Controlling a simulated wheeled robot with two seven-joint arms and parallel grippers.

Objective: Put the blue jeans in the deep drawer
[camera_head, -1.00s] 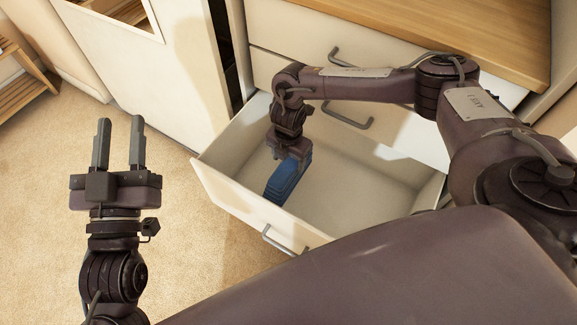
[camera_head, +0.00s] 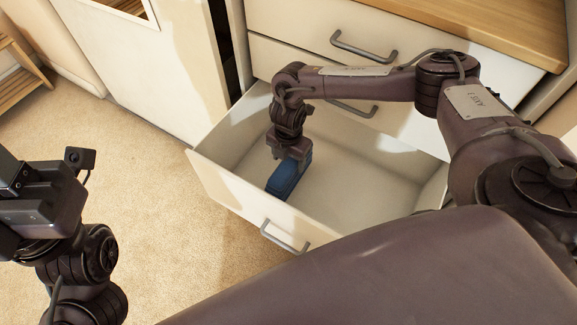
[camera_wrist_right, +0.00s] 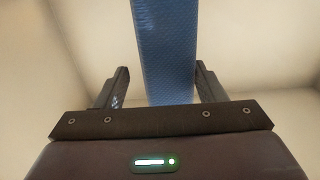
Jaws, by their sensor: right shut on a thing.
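The folded blue jeans (camera_head: 287,178) are inside the open deep drawer (camera_head: 225,195), towards its left side. My right gripper (camera_head: 296,152) reaches down into the drawer and is shut on the jeans. In the right wrist view the jeans (camera_wrist_right: 165,50) stand as a blue strip between the two fingers of the right gripper (camera_wrist_right: 160,88), with pale drawer walls around. Whether the jeans touch the drawer bottom I cannot tell. My left gripper (camera_head: 20,190) is at the left edge of the head view, over the floor, its fingers partly cut off.
Closed drawers with grey handles (camera_head: 362,47) are above the open drawer. A wooden top (camera_head: 480,25) is at the upper right. A white cabinet panel (camera_head: 150,75) stands to the left. Carpet (camera_head: 130,165) is clear in front. The right half of the drawer is empty.

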